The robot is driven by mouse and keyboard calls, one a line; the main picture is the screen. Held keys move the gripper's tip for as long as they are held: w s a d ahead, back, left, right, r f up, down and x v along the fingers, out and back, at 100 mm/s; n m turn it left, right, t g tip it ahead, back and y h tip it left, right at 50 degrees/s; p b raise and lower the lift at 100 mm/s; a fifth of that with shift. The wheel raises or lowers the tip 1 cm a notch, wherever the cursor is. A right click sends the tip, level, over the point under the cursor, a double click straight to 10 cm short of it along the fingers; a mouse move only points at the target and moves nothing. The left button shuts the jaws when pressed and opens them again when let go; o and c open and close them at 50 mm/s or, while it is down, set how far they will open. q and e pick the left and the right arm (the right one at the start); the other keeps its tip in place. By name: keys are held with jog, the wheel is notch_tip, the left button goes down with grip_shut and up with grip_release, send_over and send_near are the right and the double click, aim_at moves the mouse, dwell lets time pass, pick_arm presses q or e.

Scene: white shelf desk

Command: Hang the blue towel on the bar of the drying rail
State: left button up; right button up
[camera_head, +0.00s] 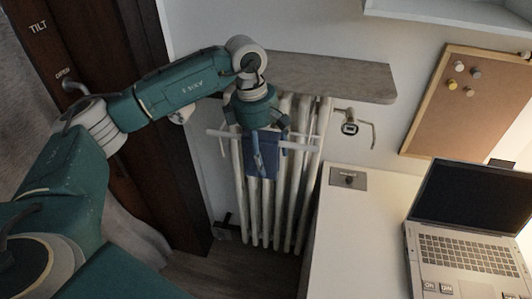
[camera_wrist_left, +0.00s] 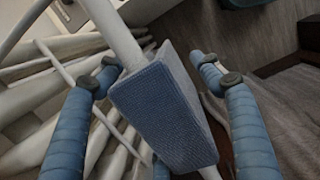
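The blue towel (camera_head: 264,160) hangs folded over the white bar (camera_head: 303,147) of the drying rail, in front of the radiator. In the left wrist view the towel (camera_wrist_left: 160,105) straddles the bar (camera_wrist_left: 113,30), with a flap on each side. My left gripper (camera_head: 268,138) is at the bar, around the towel. In the left wrist view its two blue fingers (camera_wrist_left: 155,72) stand apart on either side of the towel, with gaps visible between them and the cloth. The gripper is open. The right gripper is not in view.
A white radiator (camera_head: 295,205) stands right behind the rail, under a wooden shelf (camera_head: 330,77). A valve (camera_head: 350,128) sticks out to its right. A white desk (camera_head: 365,225) with a laptop (camera_head: 465,240) stands at the right. A dark door (camera_head: 160,150) is at the left.

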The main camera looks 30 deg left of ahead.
pick_arm(q)
jog(key=shift+r, duration=0.1)
jog(key=r, duration=0.4)
jog(key=a+r, duration=0.1)
jog(key=r, duration=0.2)
jog(key=s+r, duration=0.1)
jog(key=r, duration=0.3)
jog(key=shift+a+r, duration=0.35)
